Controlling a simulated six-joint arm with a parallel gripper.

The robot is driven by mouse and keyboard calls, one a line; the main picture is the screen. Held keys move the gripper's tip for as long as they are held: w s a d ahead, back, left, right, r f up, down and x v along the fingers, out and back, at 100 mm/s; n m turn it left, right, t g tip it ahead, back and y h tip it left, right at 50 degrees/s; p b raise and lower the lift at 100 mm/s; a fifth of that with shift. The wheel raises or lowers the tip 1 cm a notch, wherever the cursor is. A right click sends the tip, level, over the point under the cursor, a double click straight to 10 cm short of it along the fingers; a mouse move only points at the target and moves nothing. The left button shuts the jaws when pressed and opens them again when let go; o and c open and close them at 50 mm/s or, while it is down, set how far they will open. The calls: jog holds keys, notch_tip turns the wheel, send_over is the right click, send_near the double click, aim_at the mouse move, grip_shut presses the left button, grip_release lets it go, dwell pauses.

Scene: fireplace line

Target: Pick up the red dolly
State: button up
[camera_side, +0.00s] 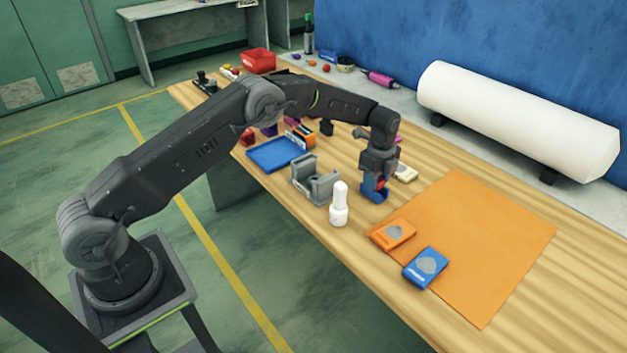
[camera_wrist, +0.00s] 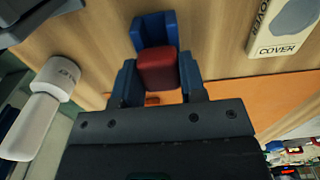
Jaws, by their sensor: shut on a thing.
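The red dolly (camera_wrist: 157,68) shows in the wrist view as a small rounded red block between the two jaws of my gripper (camera_wrist: 158,82). My gripper is shut on it. A blue block-shaped piece (camera_wrist: 154,28) stands right behind the red block. In the side view my gripper (camera_side: 376,178) points down, low over the wooden table, with a bit of the red dolly (camera_side: 381,184) showing among blue parts. The dolly's underside is hidden, so I cannot tell whether it touches the table.
A white bottle (camera_side: 339,207) and a grey holder (camera_side: 315,180) stand close to the left of my gripper. An orange mat (camera_side: 485,235) lies to the right, with an orange packet (camera_side: 392,233) and a blue packet (camera_side: 426,268) at its edge. A blue tray (camera_side: 274,154) lies farther left.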

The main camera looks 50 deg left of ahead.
jog(key=shift+r, duration=0.25)
jog(key=shift+r, duration=3.85)
